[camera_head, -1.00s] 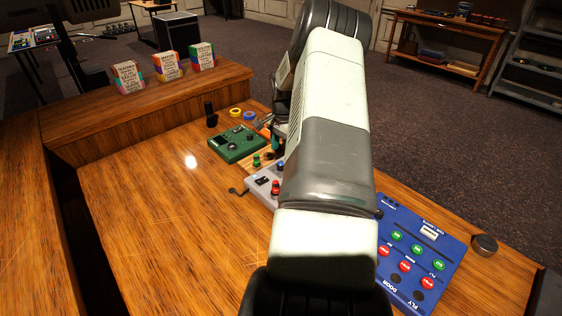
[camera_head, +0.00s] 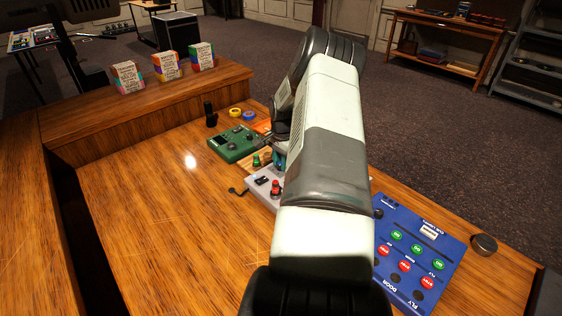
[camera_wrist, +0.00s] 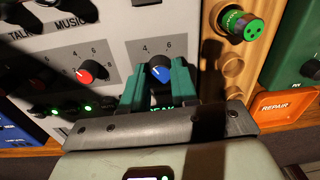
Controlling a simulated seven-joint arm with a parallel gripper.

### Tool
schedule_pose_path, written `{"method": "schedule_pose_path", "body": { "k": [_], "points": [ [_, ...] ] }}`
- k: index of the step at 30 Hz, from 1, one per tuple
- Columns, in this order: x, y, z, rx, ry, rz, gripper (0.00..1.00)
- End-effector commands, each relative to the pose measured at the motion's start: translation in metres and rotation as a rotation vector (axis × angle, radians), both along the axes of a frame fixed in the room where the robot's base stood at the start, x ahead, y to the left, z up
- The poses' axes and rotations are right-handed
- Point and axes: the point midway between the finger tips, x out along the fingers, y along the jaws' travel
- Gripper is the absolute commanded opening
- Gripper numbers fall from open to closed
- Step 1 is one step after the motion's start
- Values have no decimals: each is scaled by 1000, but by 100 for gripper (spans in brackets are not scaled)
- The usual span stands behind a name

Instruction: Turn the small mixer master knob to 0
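In the wrist view a grey mixer panel (camera_wrist: 120,45) carries a blue knob (camera_wrist: 160,70) with a white pointer line and a printed scale showing 4 and 6. A red knob (camera_wrist: 86,72) with its own scale is to its left. My gripper (camera_wrist: 159,76) is open, its two green fingers on either side of the blue knob. I cannot tell whether they touch it. The label below the knob is mostly hidden by my gripper. In the head view the grey mixer (camera_head: 258,187) is partly hidden behind my arm.
A green box (camera_head: 235,143) stands behind the mixer. A green connector (camera_wrist: 243,25) sits in a wooden holder right of the panel, near an orange REPAIR tray (camera_wrist: 283,107). A blue button panel (camera_head: 418,250) lies to the right. The desk's left side is clear.

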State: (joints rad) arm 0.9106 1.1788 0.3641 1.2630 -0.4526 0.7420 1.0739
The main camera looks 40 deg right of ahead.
Motion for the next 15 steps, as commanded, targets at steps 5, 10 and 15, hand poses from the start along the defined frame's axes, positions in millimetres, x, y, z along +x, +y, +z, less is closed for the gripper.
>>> {"method": "schedule_pose_path", "body": {
  "k": [5,10,15],
  "points": [
    [0,0,0,0,-1,1,0],
    [0,0,0,-1,-1,18,0],
    [1,0,0,-1,0,79,0]
  ]
}}
